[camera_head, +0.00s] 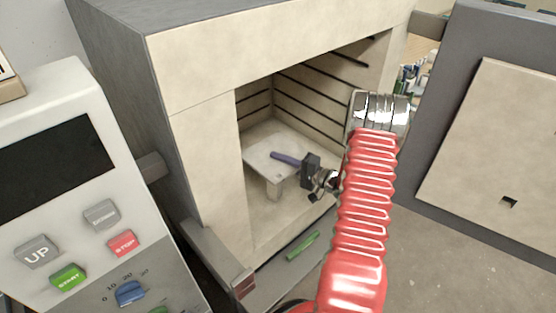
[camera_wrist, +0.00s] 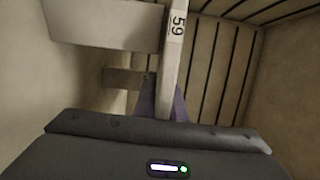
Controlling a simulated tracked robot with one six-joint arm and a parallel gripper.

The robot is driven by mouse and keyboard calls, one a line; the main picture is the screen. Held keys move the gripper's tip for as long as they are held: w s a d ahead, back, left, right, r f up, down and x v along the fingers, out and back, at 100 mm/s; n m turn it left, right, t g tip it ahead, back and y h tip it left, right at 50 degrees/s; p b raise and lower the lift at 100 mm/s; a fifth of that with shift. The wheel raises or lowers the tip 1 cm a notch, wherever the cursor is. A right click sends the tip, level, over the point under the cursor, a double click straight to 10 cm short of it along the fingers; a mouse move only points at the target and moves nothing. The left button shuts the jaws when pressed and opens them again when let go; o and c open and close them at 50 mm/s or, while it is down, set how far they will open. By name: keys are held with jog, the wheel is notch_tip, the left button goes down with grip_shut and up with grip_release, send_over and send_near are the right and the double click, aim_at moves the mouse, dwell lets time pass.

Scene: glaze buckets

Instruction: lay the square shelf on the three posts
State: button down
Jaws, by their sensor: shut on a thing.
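The square shelf (camera_head: 262,143) is a pale slab inside the open kiln, looking roughly level. Its front edge, marked 59, shows edge-on in the wrist view (camera_wrist: 172,60). My gripper (camera_head: 286,159) is at the shelf's front edge, with one purple finger lying across its top. The wrist view shows the purple fingers (camera_wrist: 165,101) on both sides of the slab, shut on it. One post (camera_head: 273,188) stands under the front of the shelf. The wrist view shows a near post (camera_wrist: 100,22) and a farther post (camera_wrist: 122,77). I cannot tell whether the shelf touches them. The third post is not distinct.
The kiln (camera_head: 200,170) has a narrow opening with grooved inner walls close around the shelf. Its open door (camera_head: 490,140) stands at the right. A green stick (camera_head: 302,246) lies on the sill below the opening. A control box (camera_head: 70,190) stands at the left.

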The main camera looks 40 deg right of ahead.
jog(key=c, duration=1.8)
grip_release()
jog(key=shift+f, duration=0.1)
jog(key=shift+o, duration=0.3)
jog(key=shift+f, duration=0.1)
jog(key=shift+s, duration=0.1)
jog(key=v, duration=1.3)
jog(key=shift+s+d, duration=0.2)
jog(key=shift+s, duration=0.15)
